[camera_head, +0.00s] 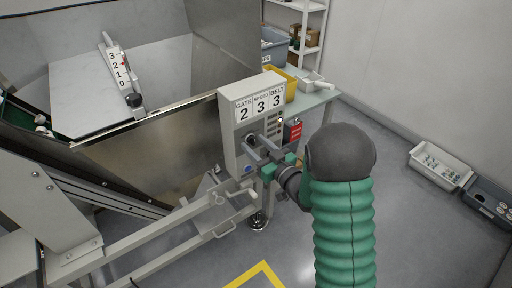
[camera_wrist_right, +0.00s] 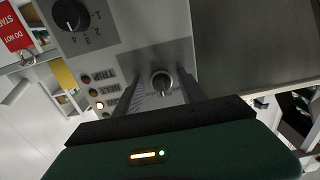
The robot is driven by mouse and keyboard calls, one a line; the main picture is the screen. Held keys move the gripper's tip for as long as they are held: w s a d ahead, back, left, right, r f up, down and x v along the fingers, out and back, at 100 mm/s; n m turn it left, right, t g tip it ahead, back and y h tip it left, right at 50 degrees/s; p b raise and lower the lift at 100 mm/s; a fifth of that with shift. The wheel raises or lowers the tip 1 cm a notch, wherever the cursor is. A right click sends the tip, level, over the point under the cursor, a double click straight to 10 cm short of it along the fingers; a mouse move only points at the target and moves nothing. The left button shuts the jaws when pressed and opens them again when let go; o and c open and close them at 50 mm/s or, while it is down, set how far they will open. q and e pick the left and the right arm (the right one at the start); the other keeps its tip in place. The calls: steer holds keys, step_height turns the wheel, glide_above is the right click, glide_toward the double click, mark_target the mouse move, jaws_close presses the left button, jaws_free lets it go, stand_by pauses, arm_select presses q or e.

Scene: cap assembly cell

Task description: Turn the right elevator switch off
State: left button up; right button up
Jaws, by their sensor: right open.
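The control box (camera_head: 233,160) stands at the end of the conveyor machine, with a GATE, SPEED, BELT display reading 2, 3, 3. A small round switch with a silver rim (camera_wrist_right: 161,82) sits on a dark grey plate on its front; I cannot read a label for it. My right gripper (camera_wrist_right: 161,80) is at the panel, with one finger on each side of this switch and visible gaps between. It is open and empty. In the head view the right gripper (camera_head: 257,148) reaches the box front from the right and partly hides the switch. My left gripper is out of view.
A larger black numbered dial (camera_wrist_right: 70,14) and indicator lights (camera_wrist_right: 99,105), one lit amber, sit beside the switch. A red sign (camera_head: 293,131) hangs right of the box. A table with a yellow bin (camera_head: 290,88) stands behind. Floor bins (camera_head: 440,166) lie far right.

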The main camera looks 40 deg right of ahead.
jaws_close()
steer(key=shift+f, duration=0.1)
stand_by(0.4)
steer(key=n+b, duration=0.2)
steer(key=n, duration=0.2)
steer(key=n+b, duration=0.2)
steer(key=n, duration=0.2)
steer(key=shift+d+n+b, duration=0.15)
steer(key=shift+n+b, duration=0.2)
steer(key=shift+n, duration=0.05)
stand_by(0.5)
